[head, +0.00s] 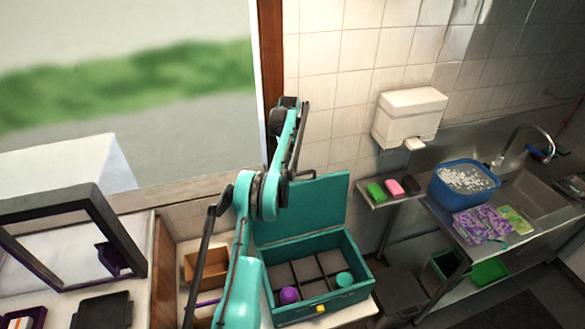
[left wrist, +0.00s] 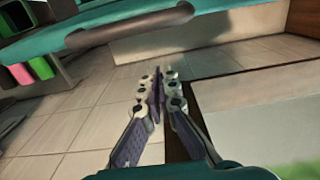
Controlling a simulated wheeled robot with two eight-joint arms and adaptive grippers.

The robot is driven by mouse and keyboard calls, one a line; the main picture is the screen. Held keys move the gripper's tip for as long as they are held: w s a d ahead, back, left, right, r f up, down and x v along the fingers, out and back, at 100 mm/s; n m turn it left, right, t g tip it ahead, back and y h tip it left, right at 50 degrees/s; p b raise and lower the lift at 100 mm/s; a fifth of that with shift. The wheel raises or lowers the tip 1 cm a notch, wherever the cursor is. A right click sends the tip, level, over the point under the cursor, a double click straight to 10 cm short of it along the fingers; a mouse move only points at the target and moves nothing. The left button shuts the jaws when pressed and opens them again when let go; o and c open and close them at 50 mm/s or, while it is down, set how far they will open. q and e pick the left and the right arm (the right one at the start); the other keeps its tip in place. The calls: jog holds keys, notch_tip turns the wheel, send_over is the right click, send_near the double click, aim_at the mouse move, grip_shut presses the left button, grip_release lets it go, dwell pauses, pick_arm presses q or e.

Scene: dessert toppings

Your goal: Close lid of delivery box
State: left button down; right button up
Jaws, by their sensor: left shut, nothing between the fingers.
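The teal delivery box (head: 350,243) stands open on a pale surface in the head view. Its lid (head: 318,205) stands raised at the back, and its inside is split into dark compartments. A yellow latch (head: 320,309) is on its front. My left arm rises in front of the box's left side, and its far end is above and behind the lid. My left gripper (left wrist: 157,78) is shut and empty in the left wrist view. The teal lid (left wrist: 225,10) with its dark handle (left wrist: 130,26) crosses the top of that view, apart from the fingers. My right gripper is not in view.
A purple item (head: 289,295) and a teal item (head: 344,279) sit in the box. A tan box (head: 206,266) is left of it. The wall and window frame (head: 271,60) are close behind. A shelf with sponges (head: 393,187) and a sink (head: 540,195) are right.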

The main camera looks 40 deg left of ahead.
pick_arm(q)
jog(key=s+d, duration=0.1)
jog(key=s+d+p, duration=0.1)
jog(key=d, duration=0.1)
jog(key=shift+s+r, duration=0.2)
jog(key=shift+r, duration=0.1)
jog(key=shift+w, duration=0.1)
jog(key=shift+d, duration=0.1)
